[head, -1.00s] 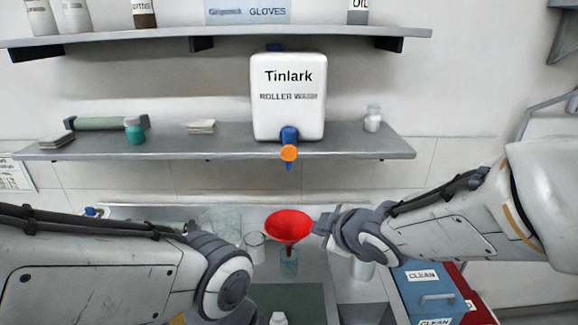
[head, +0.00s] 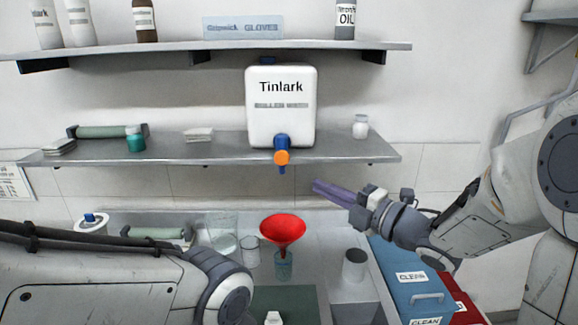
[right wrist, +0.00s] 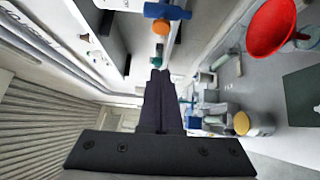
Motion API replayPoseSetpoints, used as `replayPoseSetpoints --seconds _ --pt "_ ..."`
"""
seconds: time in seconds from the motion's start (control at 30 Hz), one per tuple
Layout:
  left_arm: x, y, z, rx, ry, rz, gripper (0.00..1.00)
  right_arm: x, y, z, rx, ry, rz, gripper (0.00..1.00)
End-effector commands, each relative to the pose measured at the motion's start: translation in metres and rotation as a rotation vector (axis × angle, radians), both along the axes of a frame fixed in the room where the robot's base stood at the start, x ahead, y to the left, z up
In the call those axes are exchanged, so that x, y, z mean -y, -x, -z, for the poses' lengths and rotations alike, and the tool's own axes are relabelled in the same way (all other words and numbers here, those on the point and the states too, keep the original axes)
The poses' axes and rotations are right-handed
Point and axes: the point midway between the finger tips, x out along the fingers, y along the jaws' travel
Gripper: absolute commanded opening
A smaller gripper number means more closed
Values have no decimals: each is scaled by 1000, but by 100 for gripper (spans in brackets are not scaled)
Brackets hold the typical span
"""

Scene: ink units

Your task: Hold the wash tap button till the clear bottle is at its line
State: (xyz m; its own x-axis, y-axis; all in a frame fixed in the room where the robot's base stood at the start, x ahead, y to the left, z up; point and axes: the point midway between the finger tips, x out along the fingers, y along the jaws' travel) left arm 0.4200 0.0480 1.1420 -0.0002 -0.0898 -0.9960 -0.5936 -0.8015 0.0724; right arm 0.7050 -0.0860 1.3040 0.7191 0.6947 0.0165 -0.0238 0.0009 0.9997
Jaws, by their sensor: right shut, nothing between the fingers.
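The white Tinlark roller wash tank (head: 281,108) stands on the lower shelf. Its blue tap (head: 281,142) has an orange button (head: 281,157) at the front, over the shelf edge. Both also show at the top of the right wrist view, the tap (right wrist: 168,11) above the button (right wrist: 161,27). The clear bottle (head: 283,266) stands below with a red funnel (head: 283,230) in its mouth. Its line is too small to make out. My right gripper (head: 316,186) is shut and empty, right of and below the button, apart from it. My left gripper is out of view.
Clear beakers (head: 222,240) stand left of the bottle, and a grey cup (head: 354,265) stands to its right. A blue CLEAN bin (head: 400,262) is further right. The lower shelf (head: 350,150) overhangs the bench. The air between tap and funnel is clear.

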Motion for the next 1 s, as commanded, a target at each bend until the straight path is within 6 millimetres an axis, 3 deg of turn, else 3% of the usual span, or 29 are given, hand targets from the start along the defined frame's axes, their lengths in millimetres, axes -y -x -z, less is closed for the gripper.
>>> replayPoseSetpoints --seconds 0.27,0.7,1.0 --pt "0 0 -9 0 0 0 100 -11 -10 -2 -4 -1 -3 0" --pt "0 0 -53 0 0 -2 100 -72 -75 -5 -5 -1 0 0" --pt "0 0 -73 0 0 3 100 -66 -109 -4 -4 -1 5 0"
